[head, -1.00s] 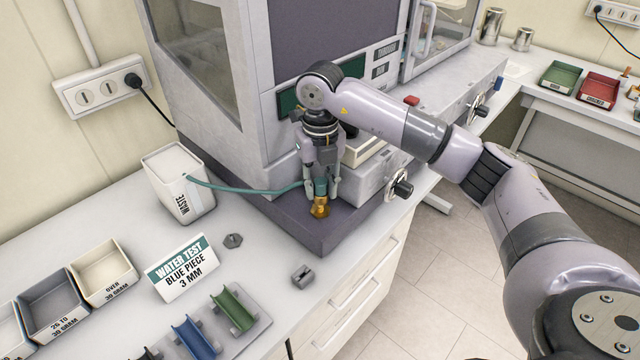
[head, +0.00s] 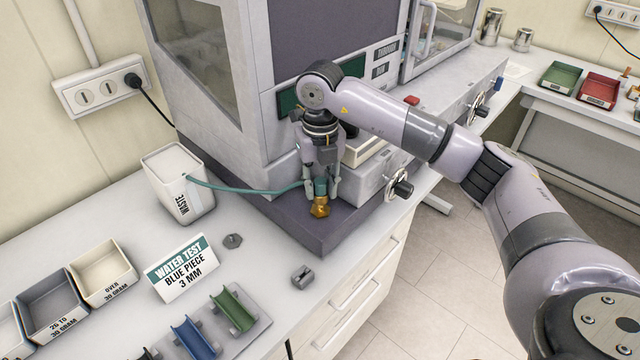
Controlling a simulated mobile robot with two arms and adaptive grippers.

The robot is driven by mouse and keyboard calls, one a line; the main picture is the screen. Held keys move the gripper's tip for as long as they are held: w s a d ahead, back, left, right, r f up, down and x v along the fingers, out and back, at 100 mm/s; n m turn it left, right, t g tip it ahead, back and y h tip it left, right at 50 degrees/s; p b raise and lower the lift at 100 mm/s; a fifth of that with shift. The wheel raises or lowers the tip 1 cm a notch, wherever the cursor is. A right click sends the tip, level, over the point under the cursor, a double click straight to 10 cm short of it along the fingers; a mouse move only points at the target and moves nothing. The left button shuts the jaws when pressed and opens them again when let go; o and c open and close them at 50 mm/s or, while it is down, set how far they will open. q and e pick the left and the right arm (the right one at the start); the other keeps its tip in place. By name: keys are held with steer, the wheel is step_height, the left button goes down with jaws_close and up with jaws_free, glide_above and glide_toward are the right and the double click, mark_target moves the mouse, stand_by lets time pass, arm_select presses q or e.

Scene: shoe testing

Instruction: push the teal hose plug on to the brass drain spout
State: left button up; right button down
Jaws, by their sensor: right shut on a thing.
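My right gripper (head: 321,187) points down at the front of the machine and is shut on the teal hose plug (head: 320,188). The brass drain spout (head: 319,208) shows directly below the plug, above the dark base ledge. Plug and spout look in line and touching, but how far the plug sits over the spout I cannot tell. A teal hose (head: 240,190) runs from the plug left to the white waste bin (head: 178,190). My left gripper is not in view.
A water test sign (head: 182,268), a grey nut (head: 233,241), a small grey block (head: 302,276) and colored trays stand on the white counter in front.

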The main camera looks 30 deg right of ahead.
mark_target(320, 196)
steer(key=shift+f+b, duration=1.2)
steer(key=shift+f, duration=0.35)
steer(key=c, duration=1.2)
jaws_free()
steer(key=shift+r, duration=0.15)
step_height(320, 196, up, 12)
steer(key=shift+f, duration=0.1)
